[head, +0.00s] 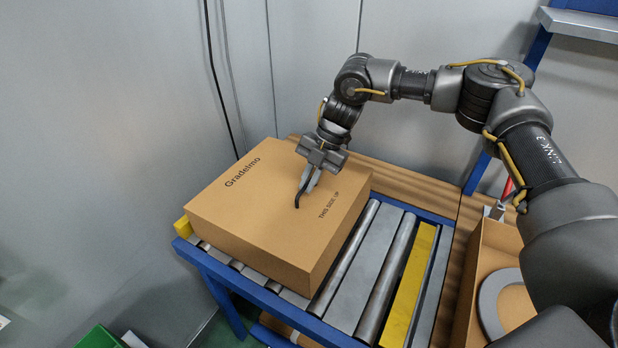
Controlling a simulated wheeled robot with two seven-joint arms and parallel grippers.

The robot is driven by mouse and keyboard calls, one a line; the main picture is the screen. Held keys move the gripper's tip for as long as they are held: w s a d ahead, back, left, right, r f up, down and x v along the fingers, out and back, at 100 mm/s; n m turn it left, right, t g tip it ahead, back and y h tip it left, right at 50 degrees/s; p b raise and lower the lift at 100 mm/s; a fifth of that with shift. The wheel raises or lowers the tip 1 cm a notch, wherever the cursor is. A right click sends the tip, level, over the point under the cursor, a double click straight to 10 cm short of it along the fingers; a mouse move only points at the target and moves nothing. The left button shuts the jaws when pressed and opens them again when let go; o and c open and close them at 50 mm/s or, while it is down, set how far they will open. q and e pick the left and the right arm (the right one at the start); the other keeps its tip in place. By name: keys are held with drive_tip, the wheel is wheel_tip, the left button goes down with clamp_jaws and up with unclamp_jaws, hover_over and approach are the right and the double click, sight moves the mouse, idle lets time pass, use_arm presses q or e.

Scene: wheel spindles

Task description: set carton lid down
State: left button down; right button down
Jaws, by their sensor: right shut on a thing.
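The brown carton lid (240,200), printed "Gradelmo" and "THIS SIDE UP", lies flat at the left end of the roller conveyor. Its top and deep front and right sides show. I see no seam between lid and carton body, so I cannot tell what is beneath it. My right gripper (309,181) points down over the middle of the lid. It is shut on the lid, at a thin dark curved piece on its top that looks like a strap. The fingers partly hide the grip. My left gripper is not in view.
The conveyor (346,281) has bare grey rollers and a yellow strip (409,290) right of the lid. An open brown box (468,290) with a grey ring (490,305) stands at the right. A grey wall is close behind. A green bin (98,339) is at lower left.

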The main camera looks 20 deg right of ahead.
drive_tip(key=shift+f, duration=0.2)
drive_tip(key=c, duration=1.5)
unclamp_jaws()
drive_tip(key=shift+c, duration=0.2)
drive_tip(key=shift+d+r, duration=0.2)
drive_tip(key=shift+r, duration=0.2)
drive_tip(key=s+b+v, duration=0.1)
drive_tip(key=b+v, duration=0.1)
drive_tip(key=v, duration=0.9)
drive_tip(key=shift+w, duration=0.45)
